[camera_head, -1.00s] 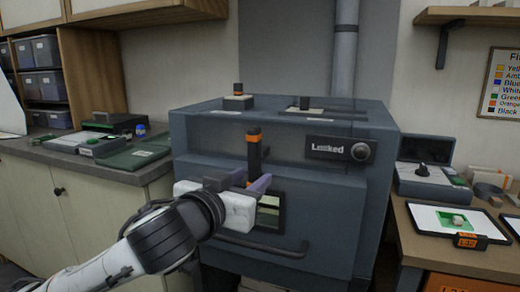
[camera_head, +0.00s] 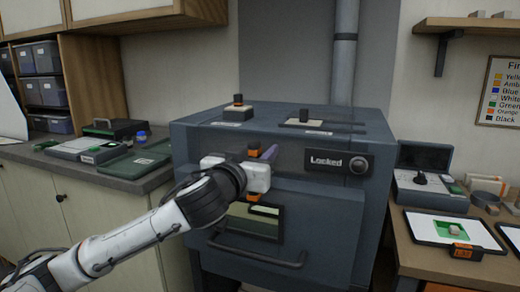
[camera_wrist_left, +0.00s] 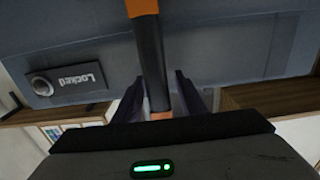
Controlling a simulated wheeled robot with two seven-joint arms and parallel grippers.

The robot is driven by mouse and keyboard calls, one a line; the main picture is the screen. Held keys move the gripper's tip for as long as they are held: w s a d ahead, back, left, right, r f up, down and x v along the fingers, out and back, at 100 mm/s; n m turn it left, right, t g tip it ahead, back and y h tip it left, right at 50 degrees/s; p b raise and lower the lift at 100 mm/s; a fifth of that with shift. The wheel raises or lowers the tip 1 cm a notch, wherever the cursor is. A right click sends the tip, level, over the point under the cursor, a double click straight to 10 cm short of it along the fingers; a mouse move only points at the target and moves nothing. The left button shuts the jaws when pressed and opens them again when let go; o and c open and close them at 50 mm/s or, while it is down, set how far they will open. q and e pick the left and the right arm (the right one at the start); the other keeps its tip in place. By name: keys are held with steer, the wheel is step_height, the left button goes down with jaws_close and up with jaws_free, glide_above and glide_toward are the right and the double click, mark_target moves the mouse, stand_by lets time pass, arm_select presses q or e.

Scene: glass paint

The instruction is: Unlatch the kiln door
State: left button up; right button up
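The blue-grey kiln (camera_head: 330,222) stands in the middle with its door shut. Its panel (camera_head: 337,162) reads "Locked", and a round knob sits beside the text. The black upright latch handle with orange ends (camera_head: 254,150) is on the front, left of the panel; my gripper hides its middle. My left gripper (camera_head: 262,165) is at this handle. In the left wrist view the handle (camera_wrist_left: 150,55) runs between its two dark fingers (camera_wrist_left: 160,95), with a small gap visible on the right side. The gripper looks open around the handle. My right gripper is out of view.
A door bar (camera_head: 258,260) and a small window (camera_head: 255,220) are lower on the kiln front. Counters with trays (camera_head: 455,232) and boxes stand on both sides. A vertical pipe (camera_head: 345,60) rises behind the kiln.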

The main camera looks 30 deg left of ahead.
arm_select(q)
steer(key=shift+w, duration=0.1)
jaws_close()
stand_by(0.3)
